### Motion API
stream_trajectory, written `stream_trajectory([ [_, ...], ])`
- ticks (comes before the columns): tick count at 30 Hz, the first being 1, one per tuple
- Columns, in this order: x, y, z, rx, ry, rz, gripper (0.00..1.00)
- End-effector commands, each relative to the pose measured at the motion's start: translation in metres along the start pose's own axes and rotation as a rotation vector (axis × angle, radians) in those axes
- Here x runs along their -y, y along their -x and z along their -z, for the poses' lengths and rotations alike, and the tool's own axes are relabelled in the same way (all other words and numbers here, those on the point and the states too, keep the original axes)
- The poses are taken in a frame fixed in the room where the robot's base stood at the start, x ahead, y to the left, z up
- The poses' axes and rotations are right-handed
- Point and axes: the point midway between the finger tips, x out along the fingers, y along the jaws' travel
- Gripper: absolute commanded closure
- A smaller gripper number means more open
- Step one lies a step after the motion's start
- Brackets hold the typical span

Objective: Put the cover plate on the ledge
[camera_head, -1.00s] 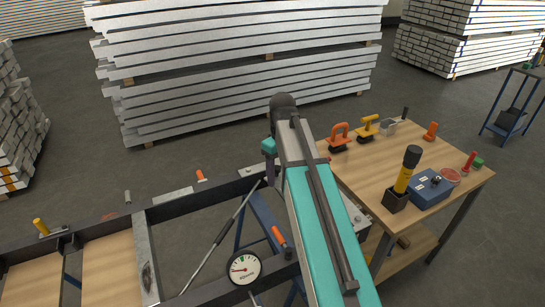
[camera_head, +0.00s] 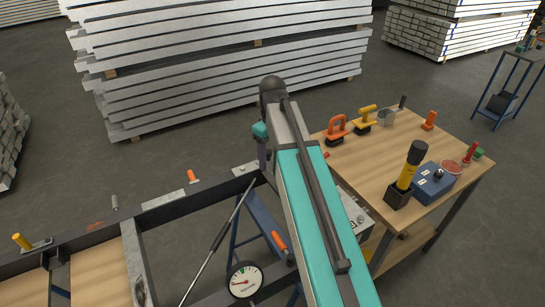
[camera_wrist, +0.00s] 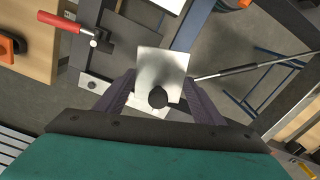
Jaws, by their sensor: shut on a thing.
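The cover plate (camera_wrist: 161,63) is a small, shiny square plate with a black knob (camera_wrist: 158,97), seen in the wrist view. My gripper (camera_wrist: 158,80) has its two purple fingers on either side of the plate and knob and is shut on it. The plate is held above the floor and frame, beside a dark grey flat surface (camera_wrist: 124,45). I cannot tell for sure whether this surface is the ledge. In the head view my arm hides the plate and most of the gripper.
A red-handled clamp (camera_wrist: 68,23) sits close to the plate. The dark frame (camera_head: 180,207) runs across the lower left, with a dial gauge (camera_head: 245,280) and a long rod (camera_head: 215,245). A wooden workbench (camera_head: 365,168) with tools stands right of my arm.

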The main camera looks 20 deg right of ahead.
Motion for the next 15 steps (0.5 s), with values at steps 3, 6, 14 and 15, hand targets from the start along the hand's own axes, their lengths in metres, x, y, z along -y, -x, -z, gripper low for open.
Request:
stream_trajectory([
  [3, 0.004, 0.000, 0.003, 0.000, 0.007, 0.000, 0.56],
  [6, 0.008, 0.000, 0.005, 0.000, 0.014, 0.000, 0.56],
  [14, 0.013, 0.000, 0.009, 0.000, 0.035, 0.000, 0.56],
  [15, 0.014, 0.001, 0.009, 0.000, 0.044, 0.000, 0.56],
])
